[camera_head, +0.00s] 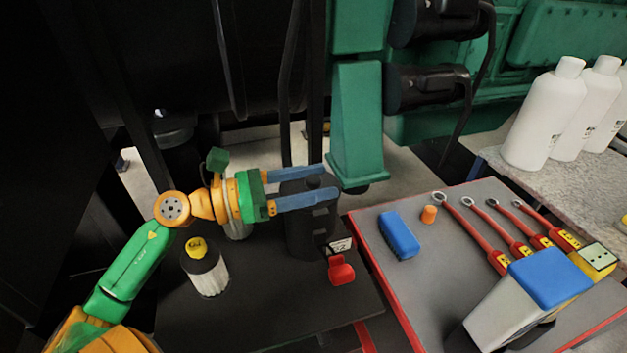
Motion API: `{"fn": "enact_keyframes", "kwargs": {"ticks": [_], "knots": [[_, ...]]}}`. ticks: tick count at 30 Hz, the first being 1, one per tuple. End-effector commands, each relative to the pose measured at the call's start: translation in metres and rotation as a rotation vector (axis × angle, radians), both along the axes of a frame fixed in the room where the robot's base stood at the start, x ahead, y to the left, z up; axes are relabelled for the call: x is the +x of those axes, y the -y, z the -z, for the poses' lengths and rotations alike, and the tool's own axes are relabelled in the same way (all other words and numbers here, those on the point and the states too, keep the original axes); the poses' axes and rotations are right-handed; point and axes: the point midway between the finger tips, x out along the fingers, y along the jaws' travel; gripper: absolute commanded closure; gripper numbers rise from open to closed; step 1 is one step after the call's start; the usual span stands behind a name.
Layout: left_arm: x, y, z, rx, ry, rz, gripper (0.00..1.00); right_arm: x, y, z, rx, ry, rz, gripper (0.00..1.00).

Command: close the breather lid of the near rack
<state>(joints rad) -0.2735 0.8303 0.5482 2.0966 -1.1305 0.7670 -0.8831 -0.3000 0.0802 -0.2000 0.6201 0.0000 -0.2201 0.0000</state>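A black cylindrical housing (308,232) stands upright on the dark rack top (255,325). Its top has a small knob (313,183). I cannot tell which part is the breather lid or how far it stands open. A red lever-like part (341,271) with a small printed tag is at the housing's lower right. My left gripper (331,182) comes in from the left, its two blue fingers apart and reaching over the housing's top, one on the far side and one on the near side. Contact cannot be made out. My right gripper is not in view.
A white filter with a dark top and yellow cap (205,270) stands left of the housing. A red-edged grey mat (440,300) at right holds a blue block (398,235), red-handled wrenches (485,235) and a blue-topped box (550,275). A green post (357,120) rises behind.

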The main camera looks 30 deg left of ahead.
Motion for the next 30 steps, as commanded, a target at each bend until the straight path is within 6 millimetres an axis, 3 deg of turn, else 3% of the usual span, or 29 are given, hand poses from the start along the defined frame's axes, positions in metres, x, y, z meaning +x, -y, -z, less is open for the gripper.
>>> {"fn": "enact_keyframes", "kwargs": {"ticks": [5,17,30], "knots": [[-0.005,-0.005,0.002,-0.003,0.000,-0.002,0.38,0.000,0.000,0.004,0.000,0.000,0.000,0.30],[-0.051,-0.044,0.002,-0.001,-0.001,-0.002,0.38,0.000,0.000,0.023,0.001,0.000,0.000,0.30],[-0.054,-0.046,0.000,0.000,0.000,0.000,0.38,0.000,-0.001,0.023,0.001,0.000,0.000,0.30]]}}
